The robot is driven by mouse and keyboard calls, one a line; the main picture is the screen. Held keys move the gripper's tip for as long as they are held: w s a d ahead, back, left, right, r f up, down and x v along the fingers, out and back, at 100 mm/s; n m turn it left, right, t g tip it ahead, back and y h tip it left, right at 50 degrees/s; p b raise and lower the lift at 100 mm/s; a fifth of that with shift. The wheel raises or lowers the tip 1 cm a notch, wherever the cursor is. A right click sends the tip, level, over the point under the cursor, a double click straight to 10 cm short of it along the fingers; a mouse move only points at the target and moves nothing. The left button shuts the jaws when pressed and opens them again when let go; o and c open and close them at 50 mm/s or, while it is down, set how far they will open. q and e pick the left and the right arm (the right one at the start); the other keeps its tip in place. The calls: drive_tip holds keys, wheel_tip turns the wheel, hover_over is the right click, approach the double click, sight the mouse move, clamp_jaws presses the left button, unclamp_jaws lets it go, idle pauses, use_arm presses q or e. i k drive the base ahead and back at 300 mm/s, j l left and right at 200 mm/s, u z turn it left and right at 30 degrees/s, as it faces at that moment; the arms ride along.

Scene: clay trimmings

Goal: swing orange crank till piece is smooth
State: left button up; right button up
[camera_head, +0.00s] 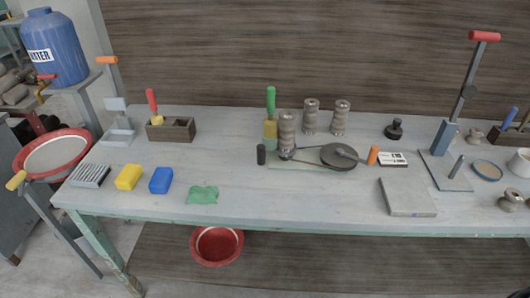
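An orange crank handle (373,155) stands at the right side of a dark round wheel (338,156) in the middle of the table. A belt runs from the wheel left to a small spindle on the same pale green base (305,165). A grey-brown clay piece (287,132) stands upright on the spindle; its side looks ridged. A short black post (261,154) is at its left. Another orange grip (106,60) tops a grey upright at the left. Neither of my grippers is in view.
Behind the piece stand a green-handled tool (271,100) and two similar ridged pieces (311,117). A red-handled lever press (485,37) is at right, a grey slab (407,197) in front. Yellow (128,178) and blue (161,180) blocks lie left. The front middle is mostly clear.

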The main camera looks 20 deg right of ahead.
sight(336, 155)
drive_tip(key=z, duration=1.25)
